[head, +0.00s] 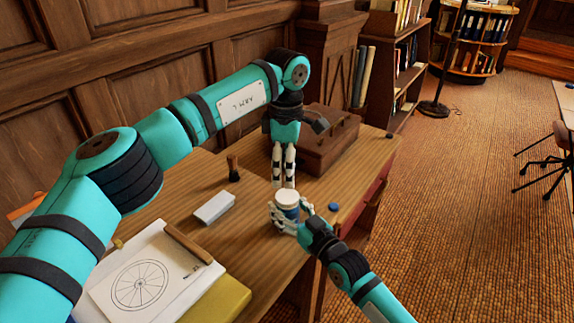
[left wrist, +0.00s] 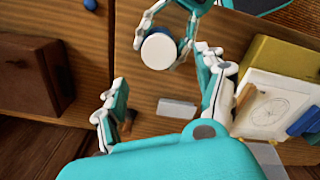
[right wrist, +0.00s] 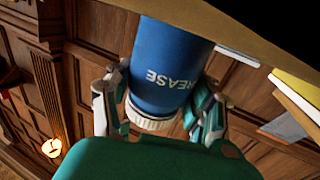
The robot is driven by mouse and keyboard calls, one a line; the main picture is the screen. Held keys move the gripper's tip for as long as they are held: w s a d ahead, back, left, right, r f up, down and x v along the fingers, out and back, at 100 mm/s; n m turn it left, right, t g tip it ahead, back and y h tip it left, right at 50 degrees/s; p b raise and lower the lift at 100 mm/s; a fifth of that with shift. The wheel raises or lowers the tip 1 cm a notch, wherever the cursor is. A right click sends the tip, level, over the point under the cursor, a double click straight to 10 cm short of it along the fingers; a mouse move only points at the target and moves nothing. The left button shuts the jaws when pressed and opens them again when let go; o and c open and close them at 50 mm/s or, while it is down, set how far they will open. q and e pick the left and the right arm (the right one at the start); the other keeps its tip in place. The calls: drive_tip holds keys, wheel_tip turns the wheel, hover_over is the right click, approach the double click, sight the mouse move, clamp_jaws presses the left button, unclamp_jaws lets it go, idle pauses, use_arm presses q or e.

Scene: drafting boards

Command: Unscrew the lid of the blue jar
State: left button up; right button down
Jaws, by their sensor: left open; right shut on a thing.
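The blue jar (head: 291,213) stands upright on the wooden desk with its white ribbed lid (head: 287,197) on top. My right gripper (head: 290,220) is shut around its blue body, below the lid. In the right wrist view the jar (right wrist: 168,65) appears upside down, with part of its lettering and the lid (right wrist: 150,118) showing between the fingers. My left gripper (head: 284,178) points down over the jar, open and empty. In the left wrist view the round lid top (left wrist: 159,51) lies beyond the spread fingers of the left gripper (left wrist: 162,90), apart from them.
A wooden box (head: 318,148) stands behind the jar. A small blue disc (head: 334,207) lies to its right, near the desk edge. A white block (head: 213,207) and a dark brush-like object (head: 233,168) are to the left. A wheel drawing (head: 125,290) lies at front left.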

sight(287, 196)
use_arm(q)
drive_tip(key=m, duration=0.9)
drive_tip(key=shift+d+m, duration=0.1)
drive_tip(key=shift+m, duration=0.3)
drive_tip(key=m, duration=0.9)
drive_tip(key=shift+f, duration=4.05)
